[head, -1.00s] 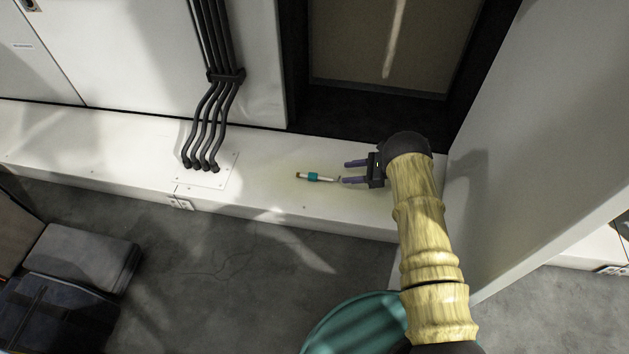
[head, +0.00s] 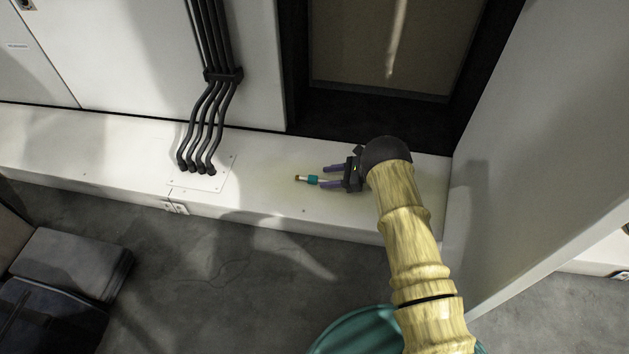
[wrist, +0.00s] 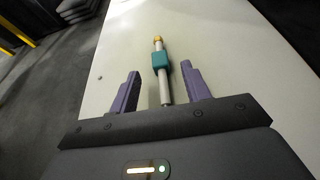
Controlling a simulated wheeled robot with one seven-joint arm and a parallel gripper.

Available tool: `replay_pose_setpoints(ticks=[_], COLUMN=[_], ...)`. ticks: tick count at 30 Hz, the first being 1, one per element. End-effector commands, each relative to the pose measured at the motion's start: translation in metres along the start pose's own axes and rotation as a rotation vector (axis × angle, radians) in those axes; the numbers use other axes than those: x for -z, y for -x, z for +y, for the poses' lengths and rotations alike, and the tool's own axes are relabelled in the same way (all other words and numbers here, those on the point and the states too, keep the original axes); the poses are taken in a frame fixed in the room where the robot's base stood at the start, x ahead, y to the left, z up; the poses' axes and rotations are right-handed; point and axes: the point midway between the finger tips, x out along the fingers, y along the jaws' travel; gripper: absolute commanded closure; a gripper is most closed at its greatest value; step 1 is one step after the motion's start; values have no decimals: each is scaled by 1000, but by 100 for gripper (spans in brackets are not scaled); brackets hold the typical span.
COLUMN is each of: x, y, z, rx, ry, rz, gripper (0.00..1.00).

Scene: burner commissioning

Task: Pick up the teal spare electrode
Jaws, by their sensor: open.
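The teal spare electrode (head: 313,180) lies on the white ledge (head: 260,195). In the wrist view it is a pale rod with a teal block (wrist: 162,61) around its middle and a brass-coloured far tip. My gripper (head: 322,177) is open, with purple fingers pointing left in the head view. In the wrist view the near end of the rod lies between the two fingers (wrist: 162,76), closer to the right one. The teal block is slightly beyond the fingertips. In the head view the lower finger hides the rod's right end.
Black cables (head: 205,130) run down to a plate on the ledge, left of the electrode. A pale wall (head: 540,140) stands on the right. A dark recess (head: 370,120) lies behind my gripper. The ledge between plate and electrode is clear.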

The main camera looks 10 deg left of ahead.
Motion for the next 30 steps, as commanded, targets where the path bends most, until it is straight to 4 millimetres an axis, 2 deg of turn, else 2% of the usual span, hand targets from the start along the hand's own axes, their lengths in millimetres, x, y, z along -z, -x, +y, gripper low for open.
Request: replay_pose_setpoints(ticks=[15, 30], x=[3, 0], y=[-47, -49], z=[0, 0], rx=[-1, -1], ry=[3, 1], rz=[0, 0], gripper=[53, 53])
